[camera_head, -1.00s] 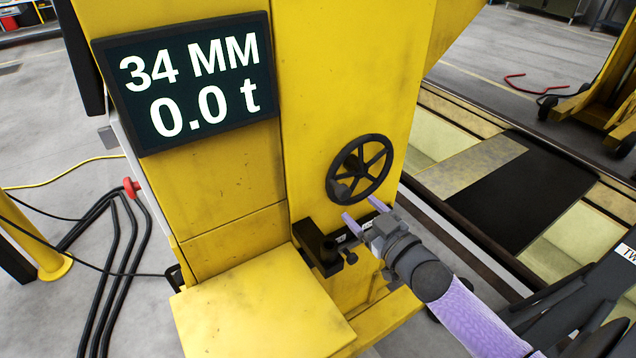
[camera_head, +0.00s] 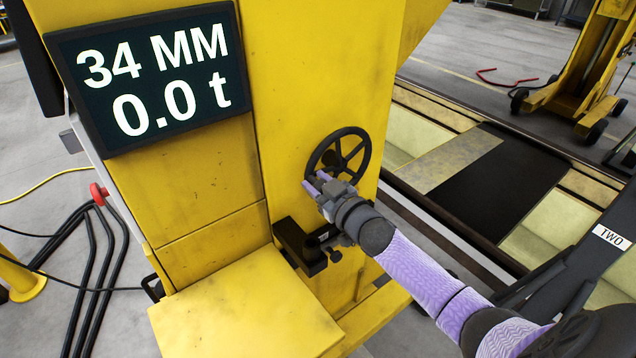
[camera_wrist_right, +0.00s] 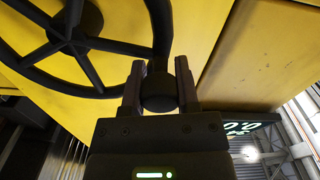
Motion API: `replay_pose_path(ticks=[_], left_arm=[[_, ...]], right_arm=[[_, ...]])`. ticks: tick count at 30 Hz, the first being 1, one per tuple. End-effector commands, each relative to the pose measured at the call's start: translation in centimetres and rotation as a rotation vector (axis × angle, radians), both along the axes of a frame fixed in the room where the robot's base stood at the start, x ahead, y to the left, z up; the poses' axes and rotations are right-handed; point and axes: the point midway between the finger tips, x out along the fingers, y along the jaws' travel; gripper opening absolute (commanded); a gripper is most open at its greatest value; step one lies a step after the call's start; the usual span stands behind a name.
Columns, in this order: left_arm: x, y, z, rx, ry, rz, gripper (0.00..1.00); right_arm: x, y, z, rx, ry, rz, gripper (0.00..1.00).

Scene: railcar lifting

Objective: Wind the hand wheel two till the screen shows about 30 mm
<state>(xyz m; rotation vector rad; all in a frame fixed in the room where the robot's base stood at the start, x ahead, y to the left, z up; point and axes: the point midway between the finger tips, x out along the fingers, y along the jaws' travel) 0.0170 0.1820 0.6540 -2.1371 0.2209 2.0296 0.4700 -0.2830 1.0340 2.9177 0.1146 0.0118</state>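The hand wheel (camera_head: 345,135) is black and spoked, on the front of a yellow column; its rim and hub also show in the wrist view (camera_wrist_right: 85,50). The dark screen (camera_head: 148,78) on the column reads 34 MM and 0.0 t. My right gripper (camera_head: 314,182) is at the wheel's lower left. In the wrist view its fingers (camera_wrist_right: 161,85) lie on both sides of the wheel's dark round handle (camera_wrist_right: 160,95) and appear to touch it. My left gripper is in neither view.
A black bracket (camera_head: 298,248) juts out below the wheel, above a yellow box-shaped ledge (camera_head: 245,310). A red knob (camera_head: 98,193) and black cables are at the left. A dark structure labelled TWO (camera_head: 611,237) stands at the right.

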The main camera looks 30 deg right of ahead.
Motion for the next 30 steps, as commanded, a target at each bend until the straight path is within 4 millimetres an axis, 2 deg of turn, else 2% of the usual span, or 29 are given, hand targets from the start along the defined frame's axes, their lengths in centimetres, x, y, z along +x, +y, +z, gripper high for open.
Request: replay_pose_path(ticks=[1, 3, 16, 30], left_arm=[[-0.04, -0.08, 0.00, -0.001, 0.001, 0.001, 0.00], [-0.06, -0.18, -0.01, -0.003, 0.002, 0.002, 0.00], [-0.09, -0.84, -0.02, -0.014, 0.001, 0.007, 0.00], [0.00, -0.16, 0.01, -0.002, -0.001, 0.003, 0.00]], right_arm=[[0.01, 0.01, 0.03, 0.000, -0.001, 0.000, 0.12], [0.01, 0.01, 0.04, 0.000, -0.001, 0.000, 0.00], [0.01, 0.01, 0.07, -0.001, -0.002, 0.000, 0.00], [0.02, 0.00, 0.10, -0.001, -0.003, 0.001, 0.00]])
